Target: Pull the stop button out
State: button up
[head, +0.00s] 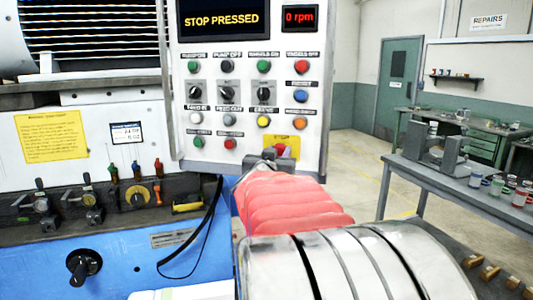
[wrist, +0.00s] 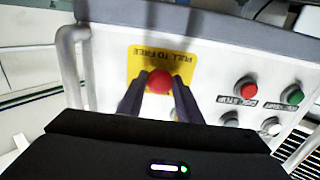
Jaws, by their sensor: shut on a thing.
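The stop button is a round red knob (wrist: 159,81) on a yellow label plate (wrist: 133,66) that reads "PULL TO FREE" upside down in the wrist view. My gripper (wrist: 159,88) is shut on it, with a dark finger on each side of the knob. My arm hides part of the yellow plate (head: 290,141) there. The display (head: 222,19) reads "STOP PRESSED".
Several coloured buttons and knobs sit close by on the panel, such as a red button (wrist: 246,88) and a green one (wrist: 292,95). A rpm display (head: 300,18) reads 0. A bench (head: 460,185) with jars stands at the right. Open floor (head: 355,165) lies between.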

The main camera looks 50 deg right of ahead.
jog(key=shift+s, duration=0.15)
grip_shut()
jog(key=shift+s+a, duration=0.2)
jog(key=shift+a, duration=0.2)
jog(key=shift+f, duration=0.1)
jog(key=o, duration=1.3)
grip_release()
jog(key=shift+a, duration=0.1)
jog(key=shift+a, duration=0.1)
jog(key=v, duration=1.3)
jog(key=shift+s+a, duration=0.25)
